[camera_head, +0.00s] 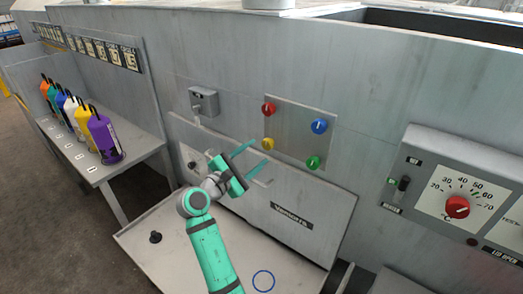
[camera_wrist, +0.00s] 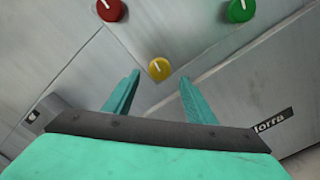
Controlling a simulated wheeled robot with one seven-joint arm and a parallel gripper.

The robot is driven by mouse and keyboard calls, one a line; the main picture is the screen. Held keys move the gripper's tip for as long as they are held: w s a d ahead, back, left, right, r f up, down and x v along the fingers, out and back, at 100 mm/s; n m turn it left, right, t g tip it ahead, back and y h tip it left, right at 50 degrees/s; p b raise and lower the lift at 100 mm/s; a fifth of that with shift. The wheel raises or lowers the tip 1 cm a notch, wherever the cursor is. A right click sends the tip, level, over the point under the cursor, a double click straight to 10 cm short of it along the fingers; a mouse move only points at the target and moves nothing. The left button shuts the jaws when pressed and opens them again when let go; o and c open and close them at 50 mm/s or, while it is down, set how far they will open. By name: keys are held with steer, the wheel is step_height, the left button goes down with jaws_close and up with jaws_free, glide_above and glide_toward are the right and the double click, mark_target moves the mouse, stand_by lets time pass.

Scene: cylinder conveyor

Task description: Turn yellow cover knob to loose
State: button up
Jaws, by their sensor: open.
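The yellow knob (camera_head: 268,144) is on a grey panel, at its lower left corner. In the wrist view the yellow knob (camera_wrist: 159,69) lies just beyond and between my open fingertips, its white mark pointing up and slightly left. My gripper (camera_head: 255,155) is open and empty, with its teal fingers pointing toward the panel near the yellow knob. It also shows in the wrist view (camera_wrist: 158,82). I see no contact between the fingers and the knob.
A red knob (camera_head: 268,109), a blue knob (camera_head: 320,126) and a green knob (camera_head: 313,162) share the panel (camera_head: 295,130). A grey switch box (camera_head: 204,101) is to the left. A tilted cover plate (camera_head: 300,222) lies below. Several colored bottles (camera_head: 103,138) stand on a left bench.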

steer(key=v, duration=0.6)
steer(key=shift+w, duration=0.1)
steer(key=s+f+m+y, duration=0.1)
steer(key=s+f+y, duration=0.25)
steer(key=f, duration=0.65)
steer(key=s+f+y, duration=0.2)
steer(key=s+f, duration=0.2)
steer(key=f, duration=0.5)
steer(key=s+f+m+y, duration=0.4)
steer(key=s+f, duration=0.8)
steer(key=s, duration=0.2)
steer(key=s+d+m+y, duration=0.2)
steer(key=s+m, duration=0.5)
steer(key=s, duration=0.9)
steer(key=s+d+r+m, duration=0.2)
steer(key=s+r+m, duration=0.1)
steer(key=s, duration=0.4)
steer(key=s+d+r+m, duration=0.2)
steer(key=s+r+m, duration=0.2)
steer(key=s, duration=0.3)
steer(key=shift+s+d+r+m+t+h, duration=0.25)
steer(key=shift+d+r+m+t+h, duration=0.1)
steer(key=shift+t+h, duration=0.1)
